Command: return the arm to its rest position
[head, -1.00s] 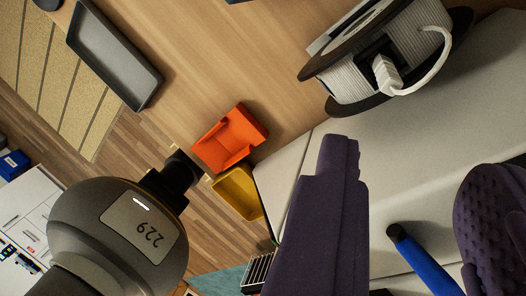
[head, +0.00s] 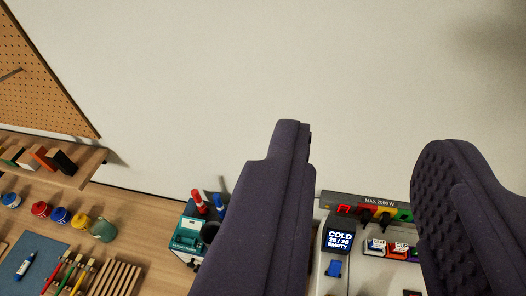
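My gripper (head: 370,150) shows in the head view as two dark purple padded fingers. The left finger reaches up the middle of the picture; the right one, with a studded pad, stands at the right edge. My gripper touches nothing that I can see. The rest of my arm is not in view.
A power strip (head: 365,200) and a device with a display (head: 338,236) reading COLD and EMPTY sit below, between the fingers. A teal holder (head: 188,236) with markers stands left of them. A wooden shelf (head: 84,178) and pegboard (head: 45,65) are at left. The pale wall (head: 220,70) is bare.

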